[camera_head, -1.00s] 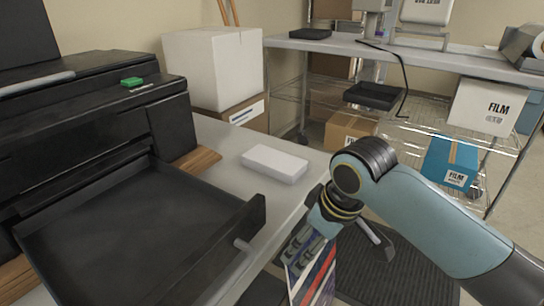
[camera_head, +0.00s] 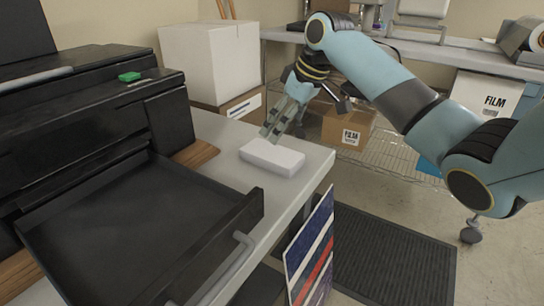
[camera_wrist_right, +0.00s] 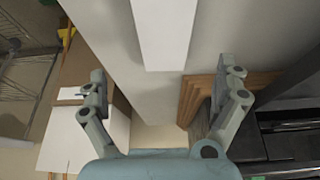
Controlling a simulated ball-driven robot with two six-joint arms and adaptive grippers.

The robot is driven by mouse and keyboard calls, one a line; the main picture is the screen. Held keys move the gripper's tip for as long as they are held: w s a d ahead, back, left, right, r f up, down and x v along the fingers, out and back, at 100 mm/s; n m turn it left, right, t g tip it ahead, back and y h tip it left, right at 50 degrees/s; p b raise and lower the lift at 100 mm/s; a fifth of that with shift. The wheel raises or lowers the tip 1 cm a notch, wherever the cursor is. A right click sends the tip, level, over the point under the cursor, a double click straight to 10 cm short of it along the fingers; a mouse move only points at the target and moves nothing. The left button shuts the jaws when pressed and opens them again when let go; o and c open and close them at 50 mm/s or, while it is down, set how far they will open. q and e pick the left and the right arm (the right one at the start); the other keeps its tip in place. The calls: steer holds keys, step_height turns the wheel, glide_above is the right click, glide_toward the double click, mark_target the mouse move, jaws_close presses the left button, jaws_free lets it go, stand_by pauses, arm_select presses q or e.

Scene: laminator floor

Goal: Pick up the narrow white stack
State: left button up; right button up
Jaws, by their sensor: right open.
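The narrow white stack (camera_head: 272,157) is a low white block lying flat on the grey table top, to the right of the black machine's tray. My right gripper (camera_head: 271,133) is at the far edge of the stack, pointing down, and looks just above or beside it. In the right wrist view the stack (camera_wrist_right: 164,32) shows at the top centre, ahead of and between the two spread fingers of the gripper (camera_wrist_right: 163,72). Nothing is between the fingers. Contact with the stack cannot be made out. My left gripper is not in view.
The black machine with its open tray (camera_head: 130,225) fills the left. A wire shelf with a cardboard box (camera_head: 340,122) is at the back. A dark mat (camera_head: 385,255) lies on the floor.

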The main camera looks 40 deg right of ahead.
mark_target(273, 152)
steer(key=x, duration=0.3)
steer(key=shift+w+a+f, duration=0.1)
steer(key=shift+f, duration=0.25)
steer(key=x, duration=0.4)
steer(key=shift+s+a+f, duration=0.2)
steer(key=shift+s, duration=0.05)
steer(key=shift+w+f, duration=0.2)
steer(key=shift+f, duration=0.3)
steer(key=c, duration=1.3)
steer(key=shift+c, duration=0.9)
steer(key=shift+r, duration=0.15)
